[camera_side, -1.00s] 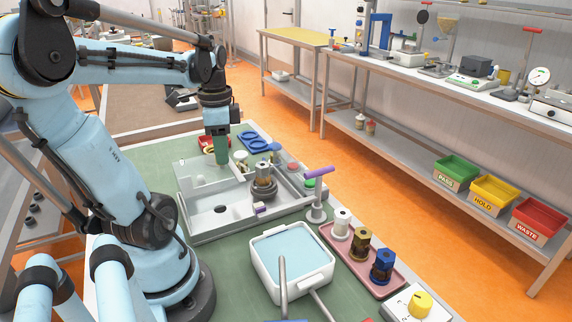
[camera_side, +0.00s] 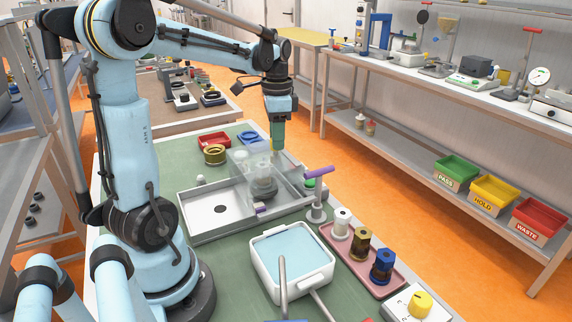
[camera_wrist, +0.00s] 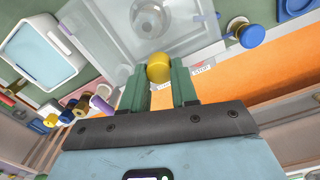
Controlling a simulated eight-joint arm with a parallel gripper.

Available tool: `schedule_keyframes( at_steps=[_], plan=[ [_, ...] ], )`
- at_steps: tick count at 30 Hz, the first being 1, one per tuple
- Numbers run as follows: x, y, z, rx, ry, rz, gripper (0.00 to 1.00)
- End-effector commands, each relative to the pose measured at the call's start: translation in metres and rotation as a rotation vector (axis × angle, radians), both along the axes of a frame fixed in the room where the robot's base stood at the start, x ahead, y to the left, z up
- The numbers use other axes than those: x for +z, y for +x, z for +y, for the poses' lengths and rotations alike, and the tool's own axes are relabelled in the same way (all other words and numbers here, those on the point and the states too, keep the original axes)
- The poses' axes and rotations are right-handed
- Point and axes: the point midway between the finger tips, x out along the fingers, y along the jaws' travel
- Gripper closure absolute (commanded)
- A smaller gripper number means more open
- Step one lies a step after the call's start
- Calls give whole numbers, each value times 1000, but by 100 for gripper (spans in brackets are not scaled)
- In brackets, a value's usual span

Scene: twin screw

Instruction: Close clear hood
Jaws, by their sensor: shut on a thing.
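The clear hood (camera_side: 240,160) is a see-through box near the right end of the grey tray-like base (camera_side: 205,222). A dim metal part (camera_side: 264,180) shows through it. In the wrist view the hood (camera_wrist: 185,30) lies just beyond my fingers, with a round part (camera_wrist: 148,18) seen through its wall. My gripper (camera_side: 277,147) points down at the hood's far right side. In the wrist view its green fingers (camera_wrist: 160,82) are shut on a yellow knob (camera_wrist: 158,67) at the hood's edge. Whether the hood is fully seated is hard to tell.
A purple-handled post (camera_side: 317,195) stands close at the base's right. A white tub (camera_side: 290,262) and a pink tray (camera_side: 350,262) with several spools are in front. A brass ring (camera_side: 214,154) and red tray (camera_side: 212,139) lie behind.

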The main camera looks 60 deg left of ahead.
Motion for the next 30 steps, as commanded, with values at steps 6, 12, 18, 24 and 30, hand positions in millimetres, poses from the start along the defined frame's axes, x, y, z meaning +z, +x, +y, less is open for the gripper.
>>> schedule_keyframes(
  at_steps=[6,12,18,24,30],
  plan=[
    [1,6,1,-2,4,-17,100],
    [0,6,0,-3,2,-17,52],
    [0,4,0,-3,2,-14,46],
    [3,4,0,-2,2,-13,46],
    [25,4,0,-2,1,-13,46]
  ],
)
